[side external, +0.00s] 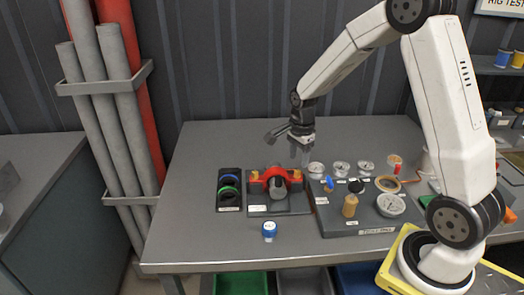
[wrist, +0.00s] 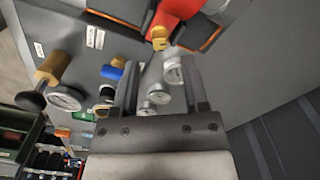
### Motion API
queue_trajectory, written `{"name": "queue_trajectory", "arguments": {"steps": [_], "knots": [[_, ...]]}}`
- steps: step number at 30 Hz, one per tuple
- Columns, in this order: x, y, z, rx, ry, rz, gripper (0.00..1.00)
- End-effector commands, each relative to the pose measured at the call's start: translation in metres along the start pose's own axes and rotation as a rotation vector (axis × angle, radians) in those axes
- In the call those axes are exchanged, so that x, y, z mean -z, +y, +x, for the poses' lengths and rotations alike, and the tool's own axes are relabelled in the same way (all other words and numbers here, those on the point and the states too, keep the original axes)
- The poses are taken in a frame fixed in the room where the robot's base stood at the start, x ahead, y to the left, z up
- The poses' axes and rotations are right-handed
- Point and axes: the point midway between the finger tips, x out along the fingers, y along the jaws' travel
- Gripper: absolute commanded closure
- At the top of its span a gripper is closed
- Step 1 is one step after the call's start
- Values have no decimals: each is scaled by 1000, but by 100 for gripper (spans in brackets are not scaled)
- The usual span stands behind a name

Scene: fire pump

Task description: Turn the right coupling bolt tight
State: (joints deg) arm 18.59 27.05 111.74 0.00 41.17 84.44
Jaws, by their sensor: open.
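The red coupling (side external: 275,174) arches over a grey pipe (side external: 278,190) on a dark base plate (side external: 262,208). Its right bolt (side external: 297,174) is orange-yellow and sits at the right end of the red clamp; the left bolt (side external: 254,175) sits at the other end. In the wrist view an orange-yellow bolt (wrist: 160,39) stands beside the red coupling (wrist: 178,8), ahead of the fingers. My gripper (side external: 300,155) points down above and behind the right side of the coupling. Its two fingers (wrist: 160,85) are apart with nothing held between them.
Several round gauges (side external: 341,168) stand right of the coupling. A panel with a blue-handled valve (side external: 328,185) and a brass fitting (side external: 350,206) lies front right. A tray of rings (side external: 229,190) is left; a blue-topped piece (side external: 269,230) stands in front. The table's left side is clear.

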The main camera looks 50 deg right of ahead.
Motion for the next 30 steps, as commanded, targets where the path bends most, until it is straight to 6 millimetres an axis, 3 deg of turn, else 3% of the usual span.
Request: {"name": "queue_trajectory", "arguments": {"steps": [9, 23, 30], "knots": [[0, 0, -31, 0, 0, 0, 43], [-1, 1, -34, 1, 0, -9, 43], [-14, 10, -34, 20, 3, -156, 43]]}}
